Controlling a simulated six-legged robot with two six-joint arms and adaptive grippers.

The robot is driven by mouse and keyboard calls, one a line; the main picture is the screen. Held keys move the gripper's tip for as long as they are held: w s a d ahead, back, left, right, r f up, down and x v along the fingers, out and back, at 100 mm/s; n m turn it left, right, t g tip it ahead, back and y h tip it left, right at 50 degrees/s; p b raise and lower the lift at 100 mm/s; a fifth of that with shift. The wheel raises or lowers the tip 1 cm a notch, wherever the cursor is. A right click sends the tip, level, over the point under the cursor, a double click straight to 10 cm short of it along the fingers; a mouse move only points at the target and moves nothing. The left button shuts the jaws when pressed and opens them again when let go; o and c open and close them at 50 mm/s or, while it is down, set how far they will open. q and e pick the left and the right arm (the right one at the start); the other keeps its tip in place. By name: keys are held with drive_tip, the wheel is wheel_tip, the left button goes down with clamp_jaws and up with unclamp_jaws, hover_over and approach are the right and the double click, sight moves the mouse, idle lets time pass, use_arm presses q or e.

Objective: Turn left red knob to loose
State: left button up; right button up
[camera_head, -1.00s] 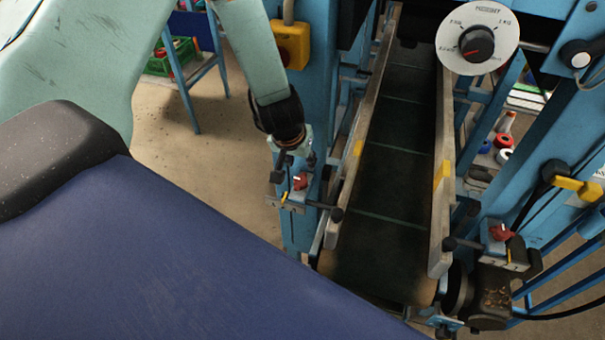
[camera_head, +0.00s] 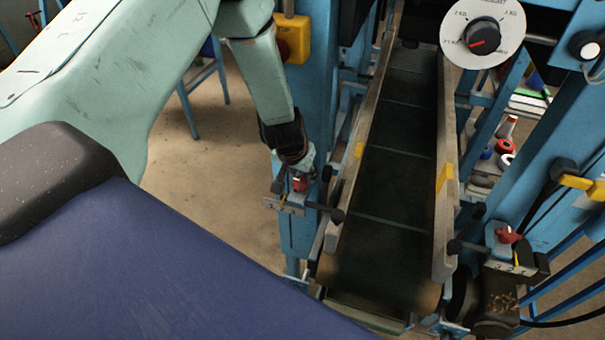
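The left red knob (camera_head: 299,184) sits on a small metal bracket on the blue post, left of the conveyor. My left gripper (camera_head: 301,168) comes down from above, and its fingertips are right at the knob. Its dark wrist and small fingers cover the upper part of the knob. I cannot tell whether the fingers touch or close on it. A second red knob (camera_head: 508,235) sits on the bracket at the right of the conveyor, with nothing at it. My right gripper is not in view.
The conveyor belt (camera_head: 388,190) runs between two metal side rails. A white dial (camera_head: 482,34) with a red and black pointer hangs above it. A yellow box (camera_head: 292,38) is on the left post beside my arm. Bare floor lies left of the post.

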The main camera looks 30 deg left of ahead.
use_arm(q)
drive_tip(key=shift+d, duration=0.2)
drive_tip(key=c, duration=0.4)
drive_tip(key=shift+a, duration=0.1)
clamp_jaws()
